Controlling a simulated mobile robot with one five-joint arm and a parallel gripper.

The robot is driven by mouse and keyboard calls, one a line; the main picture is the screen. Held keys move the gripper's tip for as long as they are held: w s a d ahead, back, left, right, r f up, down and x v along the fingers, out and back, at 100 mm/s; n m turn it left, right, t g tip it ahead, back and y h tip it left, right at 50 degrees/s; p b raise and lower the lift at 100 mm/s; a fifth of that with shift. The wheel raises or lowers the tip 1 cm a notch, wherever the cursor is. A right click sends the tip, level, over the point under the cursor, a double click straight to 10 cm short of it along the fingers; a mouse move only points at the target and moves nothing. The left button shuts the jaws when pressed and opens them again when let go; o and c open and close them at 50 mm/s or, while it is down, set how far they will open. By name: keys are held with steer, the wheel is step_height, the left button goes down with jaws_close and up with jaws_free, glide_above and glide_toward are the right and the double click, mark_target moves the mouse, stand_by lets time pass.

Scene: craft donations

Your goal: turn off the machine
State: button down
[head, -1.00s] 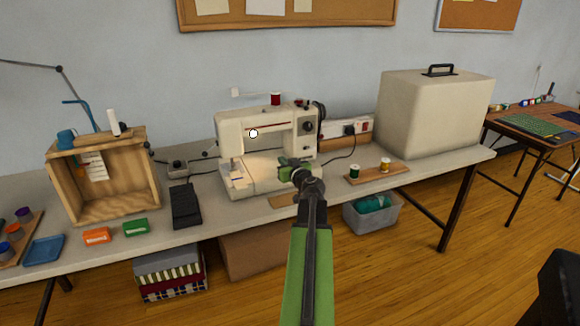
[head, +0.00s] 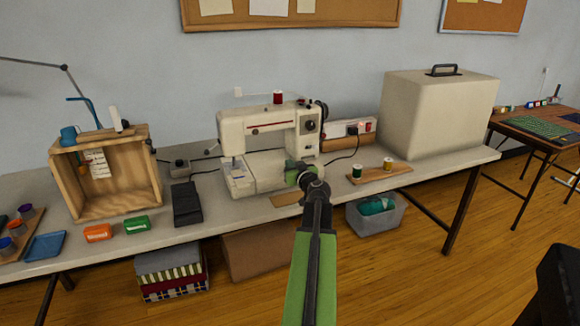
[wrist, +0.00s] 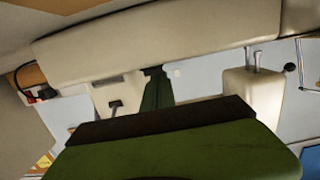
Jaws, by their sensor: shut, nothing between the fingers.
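A cream sewing machine (head: 262,125) stands on the long grey table, with a dark dial (head: 311,126) and a black handwheel (head: 321,110) at its right end. No warm glow shows under its arm. My gripper (head: 293,170) is shut and empty, in front of the right part of the machine's bed, below the dial. Whether it touches the machine I cannot tell. A power strip (head: 345,128) with a black plug is behind the machine, at right.
A black foot pedal (head: 186,204) and an open wooden crate (head: 153,182) are left of the machine. A spool board (head: 378,175) and a large cream case (head: 438,115) are to its right. A grey bin (head: 374,219) sits under the table.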

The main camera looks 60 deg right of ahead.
steer(key=r+p, duration=0.3)
steer(key=shift+w+r, duration=0.2)
steer(key=shift+r, duration=0.1)
steer(key=r+p+v, duration=0.2)
steer(key=p+v, duration=0.1)
steer(key=v, duration=0.6)
steer(key=shift+s, duration=0.3)
